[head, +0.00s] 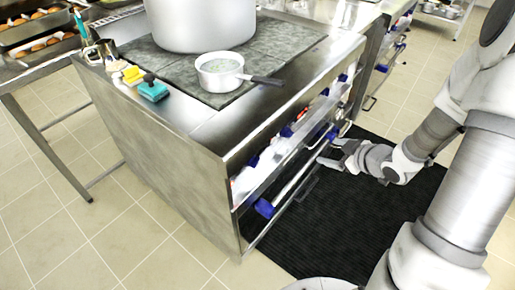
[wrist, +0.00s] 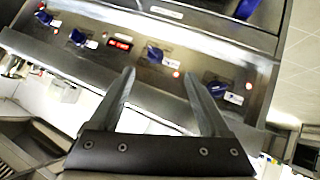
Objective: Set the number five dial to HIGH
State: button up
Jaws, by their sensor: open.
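Several blue dials sit along a steel control panel (wrist: 120,60) in the wrist view. One blue dial (wrist: 155,54) is just beyond the gap between my fingertips, and another blue dial (wrist: 216,88) is to the right, beside my right finger. Two more, a blue dial (wrist: 77,36) and a blue dial (wrist: 43,16), are at the left. The numbers and setting marks are too small to read, so I cannot tell which is number five. My gripper (wrist: 158,74) is open and empty in front of the panel. In the head view my gripper (head: 335,152) is at the stove's front.
A red lit display (wrist: 120,43) sits between dials. On the stove top (head: 195,122) stand a large stockpot (head: 202,22) and a small saucepan (head: 220,72), its handle pointing toward the front edge. Oven handles stick out along the front. A black mat (head: 345,215) covers the floor there.

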jog(key=s+a+f+y+b, duration=0.3)
jog(key=s+a+f+y, duration=0.15)
jog(key=f, duration=0.35)
jog(key=t+y+b, duration=0.1)
jog(key=y+b, duration=0.1)
jog(key=y, duration=0.3)
send_near(257, 162)
jog(key=b+x, duration=0.1)
jog(key=x, duration=0.2)
jog(key=b+x, duration=0.1)
jog(key=x, duration=0.2)
jog(key=f+b+x, duration=0.1)
jog(key=x, duration=0.3)
jog(key=shift+b, duration=0.35)
jog(key=shift+d, duration=0.1)
grip_shut()
